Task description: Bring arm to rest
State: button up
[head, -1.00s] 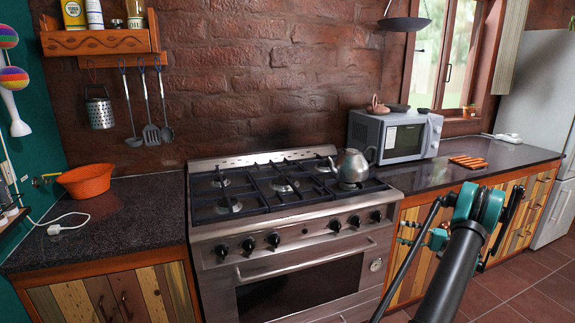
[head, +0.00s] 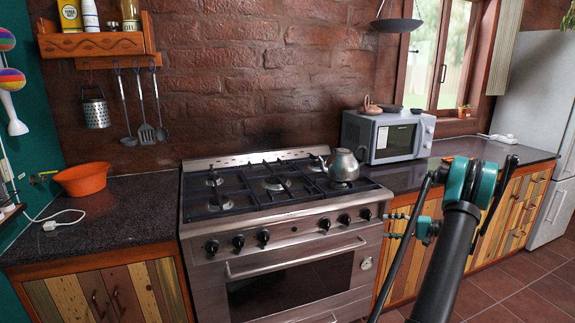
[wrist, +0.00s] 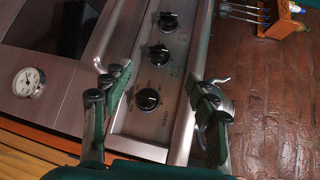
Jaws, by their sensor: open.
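My gripper (wrist: 158,92) is open in the wrist view, with its dark teal fingers apart and nothing seen between them. Beyond the fingers is the front of the stove, turned sideways in that view, with black knobs (wrist: 150,99) and a round dial (wrist: 29,82). In the head view my arm rises from the lower right, its black link and teal joint in front of the wooden cabinets. The gripper end is small and partly hidden behind the arm there.
The steel stove (head: 300,219) stands at the centre with a metal kettle (head: 342,166) on its right side. A microwave (head: 386,135) sits on the right counter, an orange bowl (head: 82,180) on the left. Tiled floor (head: 505,285) shows at the lower right.

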jog(key=s+a+r+n+g+h, duration=0.15)
jog(key=s+a+h, duration=0.35)
jog(key=a, duration=0.5)
jog(key=s+a+r+g+h, duration=0.2)
jog(key=s+a+r, duration=0.1)
jog(key=s+a, duration=0.6)
jog(key=s+a+f+n+h, duration=0.1)
jog(key=s+h, duration=0.1)
jog(key=s, duration=0.5)
jog(key=s+a+f+n+h, duration=0.1)
jog(key=s+f+h, duration=0.1)
jog(key=s, duration=0.6)
jog(key=s+a+f+n+t+h, duration=0.1)
jog(key=s+n+h, duration=0.1)
jog(key=s, duration=0.6)
jog(key=shift+a+f+h, duration=0.15)
jog(key=shift+f+h, duration=0.15)
jog(key=shift+h, duration=0.5)
